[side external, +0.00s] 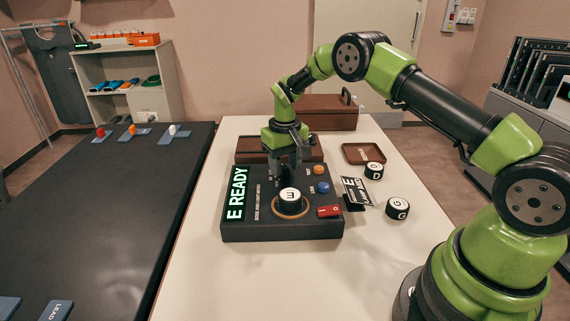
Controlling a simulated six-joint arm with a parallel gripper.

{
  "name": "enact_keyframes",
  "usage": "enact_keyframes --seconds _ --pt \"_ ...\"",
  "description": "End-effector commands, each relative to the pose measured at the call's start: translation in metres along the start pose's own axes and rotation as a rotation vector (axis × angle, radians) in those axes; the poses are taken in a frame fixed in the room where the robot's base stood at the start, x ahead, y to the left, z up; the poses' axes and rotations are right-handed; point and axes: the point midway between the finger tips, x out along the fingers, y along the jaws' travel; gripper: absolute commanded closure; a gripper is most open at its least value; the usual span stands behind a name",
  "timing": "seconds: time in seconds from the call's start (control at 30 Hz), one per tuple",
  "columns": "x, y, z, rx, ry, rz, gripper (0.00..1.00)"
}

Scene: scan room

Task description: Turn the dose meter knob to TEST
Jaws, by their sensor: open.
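The dose meter (281,231) is a black box on the white table, with a green lit display (236,194) reading "E READY". A white-topped round piece marked E (290,196) sits in a tan ring on its top. An orange button (319,170), a blue button (322,187) and a red rocker switch (329,211) line its right side. My gripper (287,166) is open and points down over the back part of the meter, behind the E piece. A knob and its TEST mark cannot be made out; my gripper covers that part of the panel.
Round pieces marked D (374,171) and G (397,208) stand to the right, beside a card on a stand (356,191) and a brown tray (364,153). A brown case (329,112) stands behind. A black padded table (95,225) is at left. The front white tabletop is clear.

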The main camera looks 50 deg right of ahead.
Motion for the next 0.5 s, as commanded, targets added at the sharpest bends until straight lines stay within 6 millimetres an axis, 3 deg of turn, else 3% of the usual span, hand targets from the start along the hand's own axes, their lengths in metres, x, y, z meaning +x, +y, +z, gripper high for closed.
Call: enact_keyframes --seconds 0.5 --pt "-0.087 0.0 -0.001 0.001 0.003 0.0 0.57"
